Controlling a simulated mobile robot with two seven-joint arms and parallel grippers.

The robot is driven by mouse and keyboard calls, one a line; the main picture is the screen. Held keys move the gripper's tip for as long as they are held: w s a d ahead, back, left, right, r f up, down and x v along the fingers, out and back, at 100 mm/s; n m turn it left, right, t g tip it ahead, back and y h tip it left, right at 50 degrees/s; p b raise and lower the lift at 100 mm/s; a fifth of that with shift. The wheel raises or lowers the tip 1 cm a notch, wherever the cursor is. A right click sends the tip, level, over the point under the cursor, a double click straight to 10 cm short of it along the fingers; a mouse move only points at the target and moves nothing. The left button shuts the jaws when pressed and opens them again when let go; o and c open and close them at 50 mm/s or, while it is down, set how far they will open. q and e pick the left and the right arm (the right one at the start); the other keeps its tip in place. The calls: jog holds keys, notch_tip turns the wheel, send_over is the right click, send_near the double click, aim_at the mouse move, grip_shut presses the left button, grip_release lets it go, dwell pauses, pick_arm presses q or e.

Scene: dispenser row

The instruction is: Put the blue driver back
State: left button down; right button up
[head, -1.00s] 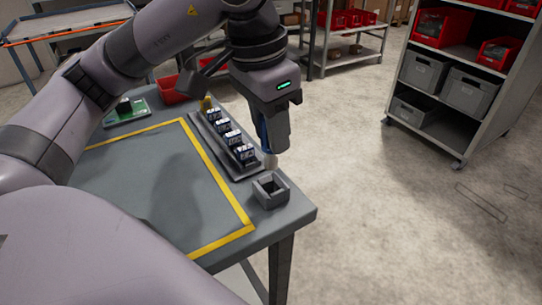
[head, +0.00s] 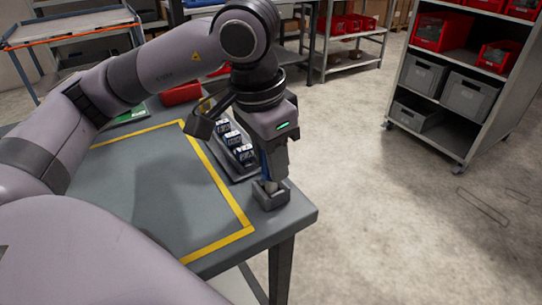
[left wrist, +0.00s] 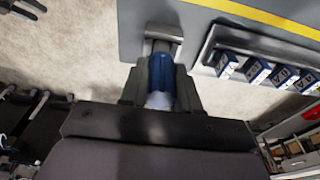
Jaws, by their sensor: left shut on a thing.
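The blue driver (left wrist: 160,82) is between the fingers of my left gripper (left wrist: 161,90) in the left wrist view. In the head view my left gripper (head: 275,165) points down over the small grey holder (head: 271,200) at the table's near right corner. A strip of the blue driver (head: 264,165) shows beside the fingers. The driver's lower end is at the holder's opening and looks to be inside, but the fingers hide how deep it sits. The holder (left wrist: 163,46) also shows just beyond the fingertips in the wrist view.
A dispenser row (head: 242,176) with several blue-and-white items (head: 240,153) stands close behind the holder. A yellow-outlined area (head: 215,243) of the table (head: 170,190) lies clear to the left. A red bin (head: 181,94) is at the back. Wheeled shelves (head: 455,150) stand apart at right.

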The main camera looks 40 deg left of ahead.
pick_arm(q)
jog(key=shift+f, duration=0.2)
jog(key=c, duration=0.8)
grip_release()
jog(key=shift+r, duration=0.1)
pick_arm(e)
jog(key=shift+a, duration=0.1)
pick_arm(q)
jog(key=shift+r+p, duration=0.85)
jog(key=shift+p, duration=0.2)
jog(key=r, duration=0.6)
jog(key=shift+s+a, duration=0.15)
jog(key=shift+s, duration=0.25)
jog(key=r, duration=0.1)
jog(key=r+p, duration=0.1)
jog(key=r, duration=0.1)
jog(key=s+r, duration=0.1)
jog(key=r, duration=0.1)
jog(key=shift+a+r, duration=0.15)
jog(key=shift+a, duration=0.1)
pick_arm(e)
jog(key=shift+s+d+r, duration=0.1)
jog(key=shift+d+r, duration=0.1)
jog(key=shift+r, duration=0.35)
jog(key=shift+s+d+r, duration=0.1)
jog(key=shift+d+r, duration=0.05)
jog(key=shift+r, duration=0.35)
